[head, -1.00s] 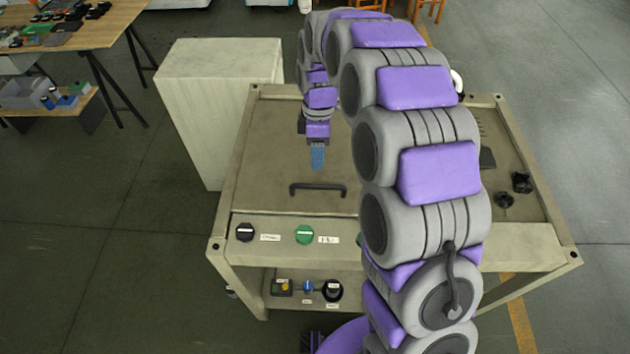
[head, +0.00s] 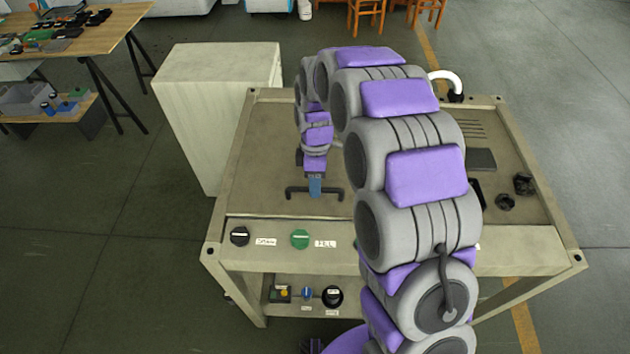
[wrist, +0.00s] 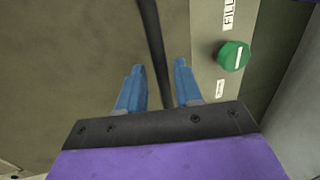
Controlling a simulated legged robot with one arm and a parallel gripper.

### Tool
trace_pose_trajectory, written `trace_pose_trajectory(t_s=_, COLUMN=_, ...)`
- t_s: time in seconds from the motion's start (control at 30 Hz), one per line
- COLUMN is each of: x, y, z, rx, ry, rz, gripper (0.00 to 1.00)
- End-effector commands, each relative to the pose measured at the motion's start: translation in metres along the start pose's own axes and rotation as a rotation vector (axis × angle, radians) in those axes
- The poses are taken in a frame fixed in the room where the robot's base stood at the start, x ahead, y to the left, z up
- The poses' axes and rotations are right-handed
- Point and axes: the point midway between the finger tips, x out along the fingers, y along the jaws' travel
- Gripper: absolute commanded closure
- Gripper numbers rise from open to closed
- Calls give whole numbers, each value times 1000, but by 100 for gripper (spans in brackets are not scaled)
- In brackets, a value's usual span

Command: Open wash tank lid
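The wash tank lid (head: 262,165) is a flat, grey-brown panel in the top of the bench-like tank, and it lies flat. A dark bar handle (head: 298,192) stands on the lid near its front edge. My gripper (head: 315,188) is over the middle of the handle in the head view. In the wrist view, the two blue fingers of my gripper (wrist: 157,82) are apart. The dark handle (wrist: 153,45) runs between them, closer to the right finger. Whether a finger touches the handle cannot be told. My arm hides part of the lid and bench top.
A black knob (head: 240,236) and a green knob (head: 300,239) sit on the front panel; the green knob also shows in the wrist view (wrist: 233,56). A pale cabinet (head: 215,110) stands at left. Small dark parts (head: 524,184) lie at right. A white curved pipe (head: 446,80) rises behind.

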Motion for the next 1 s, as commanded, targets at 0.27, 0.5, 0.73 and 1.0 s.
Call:
trace_pose_trajectory(t_s=0.27, x=0, y=0, z=-1, rx=-1, ry=-1, rz=0, gripper=92)
trace_pose_trajectory(t_s=0.5, x=0, y=1, z=0, rx=-1, ry=1, rz=1, gripper=100)
trace_pose_trajectory(t_s=0.73, x=0, y=1, z=1, rx=-1, ry=0, rz=2, gripper=100)
trace_pose_trajectory(t_s=1.0, x=-14, y=4, z=2, rx=0, ry=0, rz=5, gripper=100)
